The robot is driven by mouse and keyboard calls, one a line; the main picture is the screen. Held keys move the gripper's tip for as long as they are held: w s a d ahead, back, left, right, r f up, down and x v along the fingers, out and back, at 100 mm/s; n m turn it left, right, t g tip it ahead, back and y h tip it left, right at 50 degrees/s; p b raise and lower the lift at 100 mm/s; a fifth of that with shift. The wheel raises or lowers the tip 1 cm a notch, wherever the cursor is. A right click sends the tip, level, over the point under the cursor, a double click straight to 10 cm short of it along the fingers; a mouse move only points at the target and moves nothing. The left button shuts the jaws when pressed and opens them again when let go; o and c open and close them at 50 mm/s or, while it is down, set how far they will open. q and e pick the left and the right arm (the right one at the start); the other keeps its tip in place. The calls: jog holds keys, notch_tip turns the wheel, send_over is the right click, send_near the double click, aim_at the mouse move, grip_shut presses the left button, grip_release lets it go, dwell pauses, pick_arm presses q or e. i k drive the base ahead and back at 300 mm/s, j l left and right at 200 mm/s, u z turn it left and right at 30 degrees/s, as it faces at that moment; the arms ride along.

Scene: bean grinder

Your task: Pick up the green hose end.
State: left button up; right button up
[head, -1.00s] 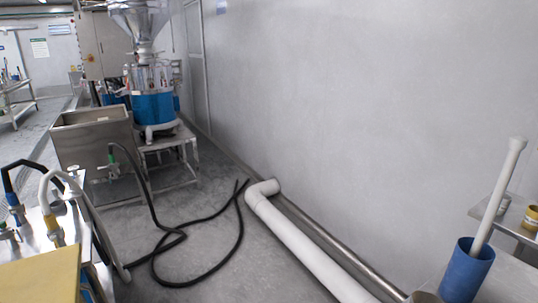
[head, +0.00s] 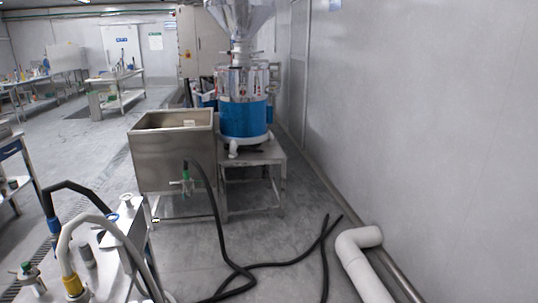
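A black hose (head: 220,235) runs along the floor and rises to the front of a steel tank (head: 150,165). Its upper end has a dark green tint (head: 187,167) and sits at a small valve with green parts (head: 183,184) on the tank's front. I cannot tell whether this end is fixed to the valve or only hangs there. Neither of my grippers shows in the head view.
A blue and steel grinder (head: 244,118) stands on a metal stand (head: 262,158) right of the tank. A steel cart (head: 100,270) with hoses is at the lower left. A white pipe (head: 362,265) lies along the right wall. The floor between is partly clear.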

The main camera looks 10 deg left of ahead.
aim_at(186, 173)
jog(key=i+u, duration=0.2)
jog(key=i, duration=0.3)
jog(key=i+u, duration=0.2)
jog(key=i, duration=0.25)
jog(key=i+l+u, duration=0.2)
jog(key=i, duration=0.3)
jog(key=i+l+u, duration=0.25)
jog(key=i, duration=0.2)
jog(key=i+l+u, duration=0.2)
jog(key=i, duration=0.25)
jog(key=l, duration=0.1)
